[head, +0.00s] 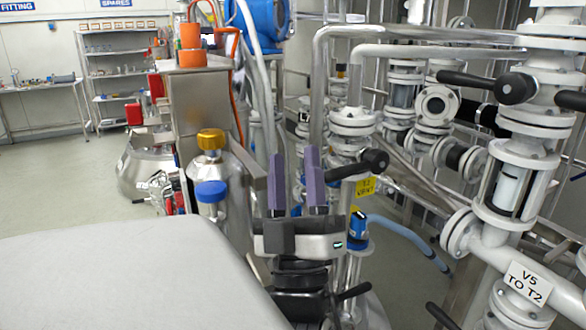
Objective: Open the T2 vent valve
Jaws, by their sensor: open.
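A valve with a black lever handle (358,166) sits on a white flanged pipe right of centre in the head view. The lever points to the left, toward my gripper, and ends in a round black hub on the right. A small yellow tag (366,187) hangs just below it; its lettering is small and seems to end in "VENT". My gripper (295,160) is open and empty, with its two purple fingers pointing up. In the picture it is just left of the lever; I cannot tell the depth gap. The gripper body hides part of the pipework behind it.
White pipes with black-handled valves fill the right side, one labelled "V5 TO T2" (528,283). A blue fitting (358,227) and pale blue hose (408,238) are below the tag. Gas cylinders (211,193) and a steel cabinet (200,115) stand left. Open floor (50,190) lies far left.

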